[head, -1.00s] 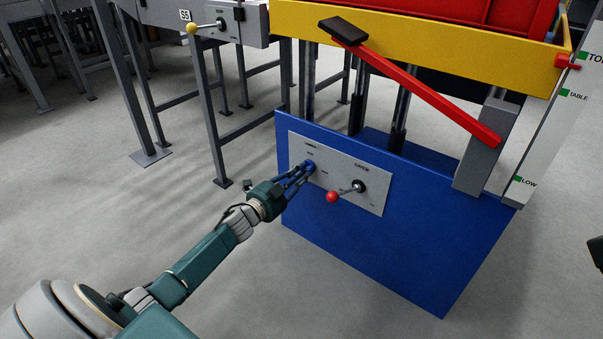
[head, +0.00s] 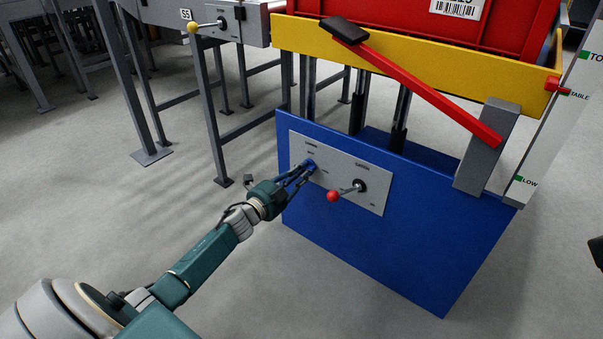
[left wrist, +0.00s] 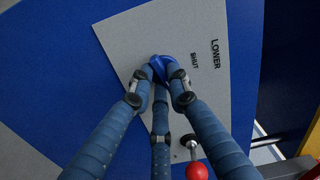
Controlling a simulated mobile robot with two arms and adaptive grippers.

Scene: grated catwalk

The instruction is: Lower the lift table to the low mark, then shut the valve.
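The lift table's yellow platform (head: 420,62) stands raised over its blue base (head: 390,240). Its red pointer (head: 557,85) is just above the TABLE mark on the white scale (head: 545,125), well above the green LOW mark (head: 518,178). The blue valve knob (left wrist: 160,67) is on the grey panel (left wrist: 130,45), near the words LOWER and SHUT in the left wrist view. My left gripper (head: 309,166) is shut on this knob, with its fingers around it. A dark part at the head view's right edge may be my right gripper (head: 596,253); its fingers cannot be made out.
A lever with a red ball (head: 334,196) is on the same panel, right of the valve. A red crate (head: 400,20) sits on the platform. A grey conveyor frame (head: 205,90) stands at the left.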

